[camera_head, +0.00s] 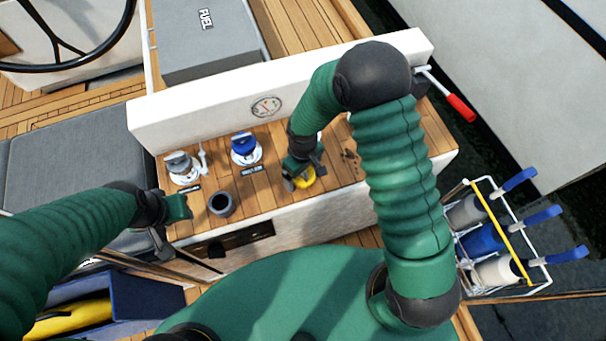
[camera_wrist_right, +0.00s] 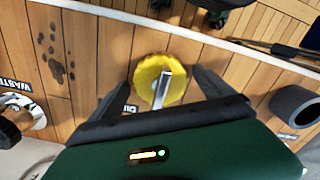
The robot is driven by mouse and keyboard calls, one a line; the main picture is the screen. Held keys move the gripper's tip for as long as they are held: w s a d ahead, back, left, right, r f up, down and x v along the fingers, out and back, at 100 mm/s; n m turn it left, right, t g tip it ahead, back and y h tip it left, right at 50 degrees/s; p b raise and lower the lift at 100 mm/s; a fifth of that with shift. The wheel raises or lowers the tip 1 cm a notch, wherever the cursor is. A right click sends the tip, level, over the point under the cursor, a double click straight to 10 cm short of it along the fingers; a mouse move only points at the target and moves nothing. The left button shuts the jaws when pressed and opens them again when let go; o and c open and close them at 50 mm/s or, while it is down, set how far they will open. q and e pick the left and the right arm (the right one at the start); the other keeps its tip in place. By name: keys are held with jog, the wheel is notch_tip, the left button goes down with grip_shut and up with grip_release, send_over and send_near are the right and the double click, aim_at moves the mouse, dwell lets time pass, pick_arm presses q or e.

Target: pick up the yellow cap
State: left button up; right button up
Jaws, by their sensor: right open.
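The yellow cap (camera_head: 306,180) is on the wooden top of the cockpit console, partly hidden by my right gripper in the head view. In the right wrist view the yellow cap (camera_wrist_right: 147,72) is round with a ridged edge and a raised grey bar across it. My right gripper (camera_head: 299,181) is open over it. In the right wrist view the dark fingers of the right gripper (camera_wrist_right: 163,90) stand to either side of the cap; I cannot tell if they touch it. My left gripper (camera_head: 173,222) is off the console's left front corner, its jaws unclear.
On the console stand a dark cup (camera_head: 221,204), a blue cap (camera_head: 243,146) and a grey cap (camera_head: 178,163). A white panel with a gauge (camera_head: 266,107) rises behind. A red-tipped lever (camera_head: 460,107) and a wire rack (camera_head: 512,292) with blue-handled items are at the right.

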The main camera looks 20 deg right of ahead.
jog(key=shift+s+r, duration=0.1)
jog(key=shift+r, duration=0.05)
jog(key=c, duration=1.6)
jog(key=shift+c, duration=0.2)
jog(key=shift+r, duration=0.55)
notch_tip(320, 180, up, 2)
jog(key=shift+r, duration=0.15)
jog(key=s+a+r+p, duration=0.1)
jog(key=s+r, duration=0.1)
jog(key=s, duration=0.6)
jog(key=s+a+r+p, duration=0.1)
jog(key=s+r, duration=0.1)
jog(key=s, duration=0.5)
jog(key=shift+s+r+p, duration=0.3)
jog(key=shift+s+p, duration=0.05)
jog(key=shift+s, duration=0.05)
